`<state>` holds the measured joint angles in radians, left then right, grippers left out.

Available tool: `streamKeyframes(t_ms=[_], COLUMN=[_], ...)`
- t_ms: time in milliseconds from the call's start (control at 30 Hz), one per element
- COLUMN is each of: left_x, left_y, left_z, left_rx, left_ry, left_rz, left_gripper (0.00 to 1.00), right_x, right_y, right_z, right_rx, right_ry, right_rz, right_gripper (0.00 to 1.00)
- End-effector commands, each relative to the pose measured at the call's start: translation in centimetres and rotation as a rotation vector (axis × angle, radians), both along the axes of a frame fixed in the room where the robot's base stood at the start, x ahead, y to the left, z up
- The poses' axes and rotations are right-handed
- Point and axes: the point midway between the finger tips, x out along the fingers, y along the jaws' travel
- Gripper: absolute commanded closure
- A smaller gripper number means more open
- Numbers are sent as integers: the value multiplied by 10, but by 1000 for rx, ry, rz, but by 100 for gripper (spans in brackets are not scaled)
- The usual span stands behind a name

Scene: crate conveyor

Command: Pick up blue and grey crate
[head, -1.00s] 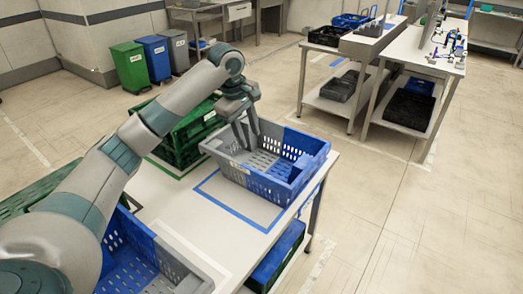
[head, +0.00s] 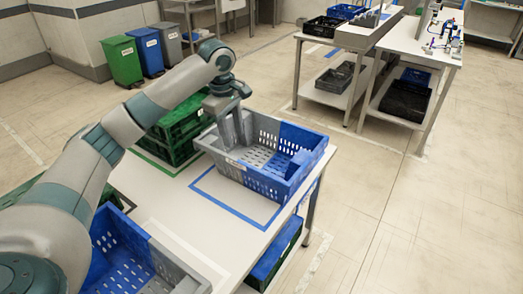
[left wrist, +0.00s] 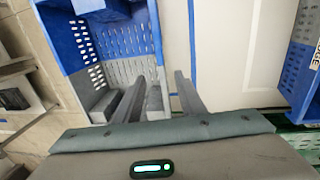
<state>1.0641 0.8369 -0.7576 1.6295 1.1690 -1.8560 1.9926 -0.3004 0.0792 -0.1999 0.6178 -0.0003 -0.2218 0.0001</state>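The blue and grey crate (head: 262,184) stands on the white table, its grey half to the left and its blue half to the right. My left gripper (head: 236,138) is at its grey end, pointing down. In the left wrist view the crate (left wrist: 105,42) fills the upper left. My left gripper (left wrist: 158,84) shows there with its fingers apart, one over the crate's inside and one outside, with the grey side wall between them. Whether a finger touches the wall cannot be told. My right gripper is not in view.
Another blue and grey crate (head: 178,262) sits at the table's near left. Green crates (head: 172,151) are stacked behind my left arm. A blue outline (head: 232,208) marks the white tabletop. A blue crate (head: 273,252) is below the table's right edge. Floor to the right is clear.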

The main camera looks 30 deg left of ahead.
Motion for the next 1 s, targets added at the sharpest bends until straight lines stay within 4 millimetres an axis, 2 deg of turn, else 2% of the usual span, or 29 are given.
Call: streamKeyframes(t_ms=[300, 500, 667, 1000], left_x=[7, 12, 13, 13], left_y=[-1, -1, -2, -2], left_z=[-56, -83, -91, -92], left_rx=[1, 1, 0, 0], left_ry=[4, 3, 0, 0], left_rz=[0, 1, 0, 0], left_gripper=[63, 63, 63, 63], right_x=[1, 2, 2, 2], right_y=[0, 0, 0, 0], right_z=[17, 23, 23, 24], right_rx=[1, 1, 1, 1], right_ry=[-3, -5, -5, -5], right_rz=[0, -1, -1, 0], right_gripper=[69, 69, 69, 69])
